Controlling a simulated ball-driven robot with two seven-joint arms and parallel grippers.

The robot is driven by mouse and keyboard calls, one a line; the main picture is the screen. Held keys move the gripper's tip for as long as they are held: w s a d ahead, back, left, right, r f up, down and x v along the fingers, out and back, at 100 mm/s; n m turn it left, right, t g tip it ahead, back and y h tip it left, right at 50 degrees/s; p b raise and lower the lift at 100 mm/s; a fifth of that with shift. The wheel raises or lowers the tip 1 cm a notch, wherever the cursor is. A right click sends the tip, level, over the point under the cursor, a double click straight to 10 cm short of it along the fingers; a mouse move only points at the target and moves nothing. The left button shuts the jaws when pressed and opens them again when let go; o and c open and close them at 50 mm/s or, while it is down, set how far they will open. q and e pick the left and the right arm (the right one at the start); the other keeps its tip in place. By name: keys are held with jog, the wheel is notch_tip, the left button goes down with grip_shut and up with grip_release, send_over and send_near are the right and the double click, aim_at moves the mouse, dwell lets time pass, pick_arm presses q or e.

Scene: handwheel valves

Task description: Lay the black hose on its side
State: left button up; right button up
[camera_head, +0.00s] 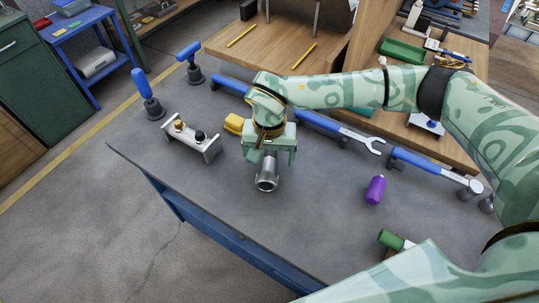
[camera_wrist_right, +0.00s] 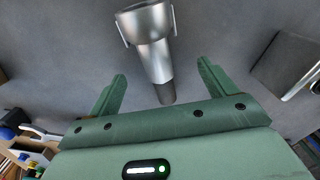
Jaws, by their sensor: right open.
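A silver stepped cylinder (camera_head: 267,182) shows just below my right gripper (camera_head: 269,150) on the grey bench top. In the right wrist view the silver cylinder (camera_wrist_right: 148,40) has a dark narrow end (camera_wrist_right: 167,93) that lies between the open fingers of my right gripper (camera_wrist_right: 162,72). Whether this dark part is the black hose, I cannot tell; no other hose shows clearly. The fingers stand apart on both sides, with gaps visible. My left gripper is not in view.
A metal block with knobs (camera_head: 190,142) stands left of the gripper, a yellow block (camera_head: 234,124) behind it. A purple bottle (camera_head: 375,190) and a green-ended object (camera_head: 392,240) are to the right. Blue-handled tools (camera_head: 320,122) line the back. The bench's front edge is near.

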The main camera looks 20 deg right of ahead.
notch_tip(320, 180, up, 6)
jog(key=p, duration=0.4)
jog(key=shift+r, duration=0.25)
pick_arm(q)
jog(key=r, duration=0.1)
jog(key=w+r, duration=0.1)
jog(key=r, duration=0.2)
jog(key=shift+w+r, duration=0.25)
pick_arm(e)
jog(key=shift+f, duration=0.1)
